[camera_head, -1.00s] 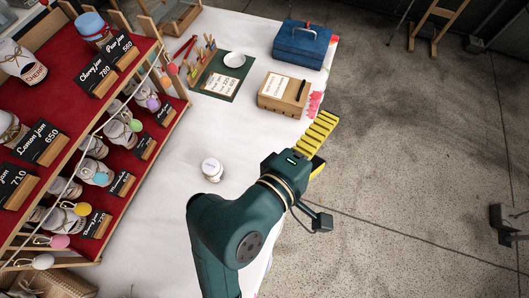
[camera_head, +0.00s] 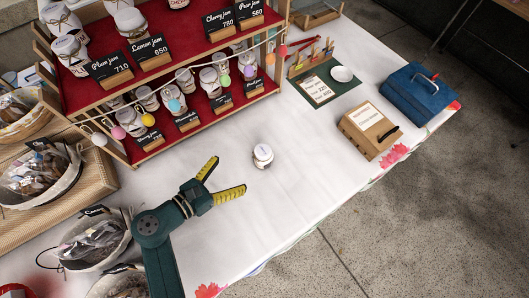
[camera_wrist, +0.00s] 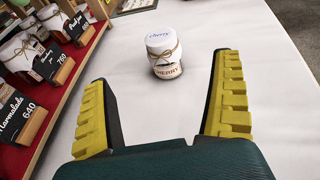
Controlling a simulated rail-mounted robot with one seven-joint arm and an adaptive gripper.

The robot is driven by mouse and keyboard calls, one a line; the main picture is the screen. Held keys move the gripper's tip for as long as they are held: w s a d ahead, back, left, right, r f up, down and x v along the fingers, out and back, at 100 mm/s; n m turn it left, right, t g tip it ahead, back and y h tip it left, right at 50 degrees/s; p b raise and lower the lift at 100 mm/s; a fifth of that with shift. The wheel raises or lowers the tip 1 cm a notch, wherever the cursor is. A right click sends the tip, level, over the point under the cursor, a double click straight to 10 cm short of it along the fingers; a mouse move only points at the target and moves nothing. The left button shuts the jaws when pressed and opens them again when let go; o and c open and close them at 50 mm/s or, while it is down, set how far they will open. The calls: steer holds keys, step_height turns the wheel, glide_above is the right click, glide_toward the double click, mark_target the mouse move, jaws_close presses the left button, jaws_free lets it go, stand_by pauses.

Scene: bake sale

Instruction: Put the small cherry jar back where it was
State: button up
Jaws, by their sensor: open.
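A small cherry jar (camera_head: 263,155) with a white lid stands upright on the white tablecloth, in front of the jam rack. In the wrist view the jar (camera_wrist: 164,57) shows a twine bow and a label reading "CHERRY". My gripper (camera_head: 226,177) is open and empty, with yellow padded fingers. It is to the left of the jar in the head view, apart from it. In the wrist view the jar stands beyond the fingertips of my gripper (camera_wrist: 161,85), between their lines. The two-tier rack (camera_head: 194,43) with red shelves holds several jars and price cards.
Baskets of wrapped goods (camera_head: 40,176) stand at the left. A wooden box (camera_head: 369,131), a blue case (camera_head: 420,92) and a green mat (camera_head: 325,88) lie to the right and back. The cloth around the jar is clear. Egg ornaments hang along the rack front.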

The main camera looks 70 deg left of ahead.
mark_target(261, 152)
steer(key=b+x, duration=0.5)
steer(key=x, duration=0.3)
steer(key=shift+w+a+f, duration=0.1)
steer(key=shift+w+f, duration=0.1)
steer(key=shift+w, duration=0.05)
steer(key=b+x, duration=0.3)
steer(key=x, duration=0.2)
steer(key=shift+w+a+b, duration=0.1)
steer(key=shift+b, duration=0.2)
steer(key=shift+w+a, duration=0.1)
steer(key=shift+w, duration=0.1)
steer(key=shift+s+r, duration=0.1)
steer(key=c, duration=1.4)
